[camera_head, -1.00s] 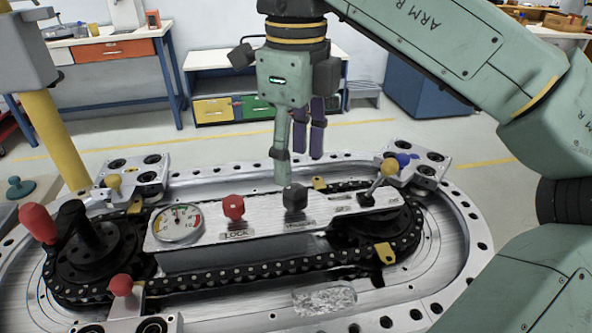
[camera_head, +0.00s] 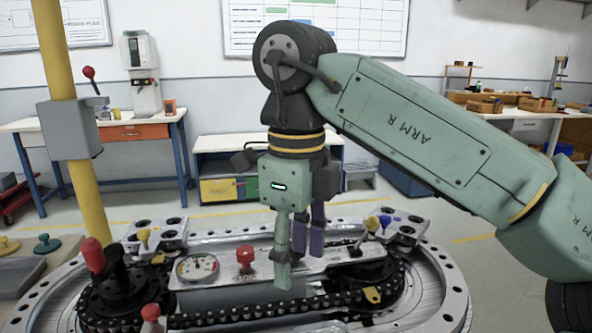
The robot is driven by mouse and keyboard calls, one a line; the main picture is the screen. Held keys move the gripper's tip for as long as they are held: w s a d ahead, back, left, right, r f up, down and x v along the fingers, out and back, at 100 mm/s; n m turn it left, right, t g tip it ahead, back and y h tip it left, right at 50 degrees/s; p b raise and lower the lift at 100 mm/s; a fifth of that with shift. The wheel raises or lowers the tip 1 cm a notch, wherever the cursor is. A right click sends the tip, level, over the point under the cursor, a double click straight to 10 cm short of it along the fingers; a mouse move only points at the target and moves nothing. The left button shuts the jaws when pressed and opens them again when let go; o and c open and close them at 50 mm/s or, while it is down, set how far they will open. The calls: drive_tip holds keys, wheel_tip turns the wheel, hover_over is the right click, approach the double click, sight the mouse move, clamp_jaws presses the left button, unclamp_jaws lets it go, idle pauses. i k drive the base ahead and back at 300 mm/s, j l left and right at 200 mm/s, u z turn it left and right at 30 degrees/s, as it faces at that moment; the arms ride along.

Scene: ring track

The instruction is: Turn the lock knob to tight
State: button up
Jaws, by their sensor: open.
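The red lock knob (camera_head: 245,256) stands on the silver panel (camera_head: 213,296), right of the round dial gauge (camera_head: 197,267). The LOCK label below it is small and blurred in this view. My gripper (camera_head: 299,266) points down to the right of the knob, apart from it in the picture. It is open and empty, with a green finger in front and purple fingers behind. The green finger crosses the panel in the picture. The black knob seen earlier on the panel is hidden, apparently behind this finger.
A chain track (camera_head: 250,315) rings the panel. A red-topped lever (camera_head: 92,256) rises at left, with a red knob (camera_head: 151,312) at the front. A yellow post (camera_head: 82,190) stands at left.

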sight(245, 253)
drive_tip(key=k, duration=1.1)
